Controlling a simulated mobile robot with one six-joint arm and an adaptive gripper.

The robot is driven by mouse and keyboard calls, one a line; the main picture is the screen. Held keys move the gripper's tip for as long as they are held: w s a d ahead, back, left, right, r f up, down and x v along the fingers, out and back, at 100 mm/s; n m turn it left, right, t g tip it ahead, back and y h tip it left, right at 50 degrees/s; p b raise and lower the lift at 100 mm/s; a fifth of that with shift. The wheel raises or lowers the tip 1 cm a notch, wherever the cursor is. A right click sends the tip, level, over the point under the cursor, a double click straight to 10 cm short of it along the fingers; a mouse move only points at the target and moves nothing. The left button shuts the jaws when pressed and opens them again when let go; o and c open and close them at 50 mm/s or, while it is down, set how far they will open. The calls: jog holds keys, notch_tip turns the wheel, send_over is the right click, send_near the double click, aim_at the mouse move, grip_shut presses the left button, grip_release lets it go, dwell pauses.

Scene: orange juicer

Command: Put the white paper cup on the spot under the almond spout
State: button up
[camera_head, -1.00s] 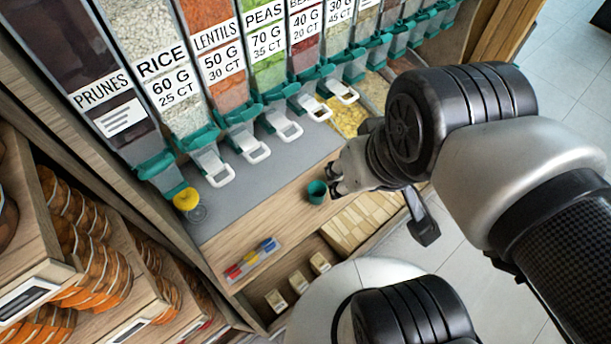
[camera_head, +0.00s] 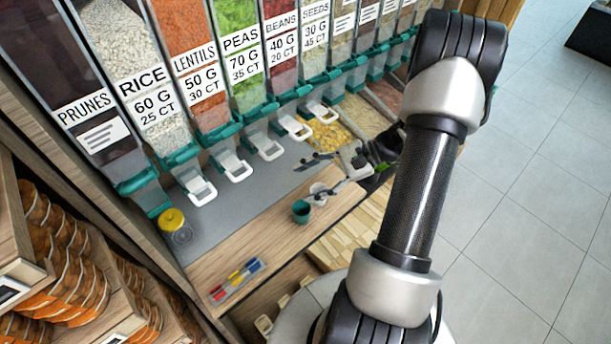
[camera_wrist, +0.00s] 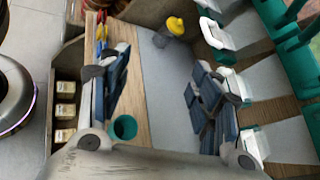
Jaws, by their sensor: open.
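The white cup cannot be made out there. The dispenser spouts (camera_head: 235,168) hang in a row above the grey counter (camera_head: 225,210). No almond label is readable, as the far labels are too small.
A yellow-lidded jar (camera_head: 174,226) stands at the left. Coloured markers (camera_head: 236,278) lie near the front edge. Free grey counter lies under the near spouts.

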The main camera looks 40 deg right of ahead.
jog(key=s+d+f+m+t+h, duration=0.25)
jog(key=d+f+m+t, duration=0.5)
jog(key=f, duration=0.45)
jog(key=m+t+h, duration=0.5)
jog(key=m+h, duration=0.2)
jog(key=m, duration=0.2)
send_near(325, 200)
jog(key=shift+m, duration=0.25)
jog(key=w+b, duration=0.1)
jog(key=w, duration=0.3)
jog(key=w+a+b, duration=0.1)
jog(key=w, duration=0.3)
jog(key=w+b, duration=0.1)
jog(key=w, duration=0.3)
jog(key=shift+w+a+r, duration=0.2)
jog(key=shift+w+r, duration=0.1)
jog(key=c, duration=0.6)
jog(key=shift+o, duration=0.2)
jog(key=shift+r, duration=0.15)
